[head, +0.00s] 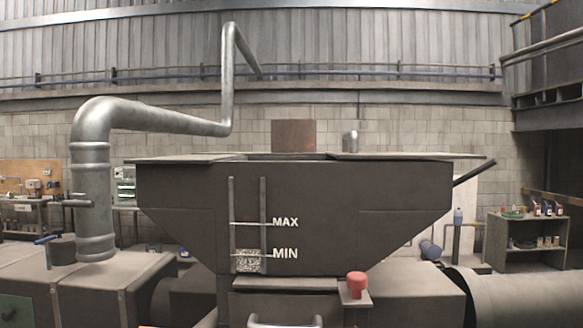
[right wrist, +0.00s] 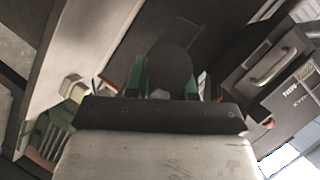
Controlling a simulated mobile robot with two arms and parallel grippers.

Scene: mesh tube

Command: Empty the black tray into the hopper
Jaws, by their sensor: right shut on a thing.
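The dark hopper (head: 330,195) stands in the middle of the head view, with flat plates along its top and a gap between them. Its front has a sight strip with MAX and MIN marks; speckled material (head: 249,262) shows around MIN. Neither gripper shows in the head view. In the right wrist view, my right gripper (right wrist: 166,80) has green fingers on both sides of a dark round-ended thing (right wrist: 170,62) and is shut on it. I cannot tell whether this is part of the black tray. I cannot pick out the black tray in the head view.
A black lever (head: 474,172) sticks out at the hopper's right. A grey pipe (head: 92,200) hangs at its left. A red knob (head: 356,284) and a metal handle (head: 285,321) are low in front. A shelf (head: 527,243) with small containers stands far right.

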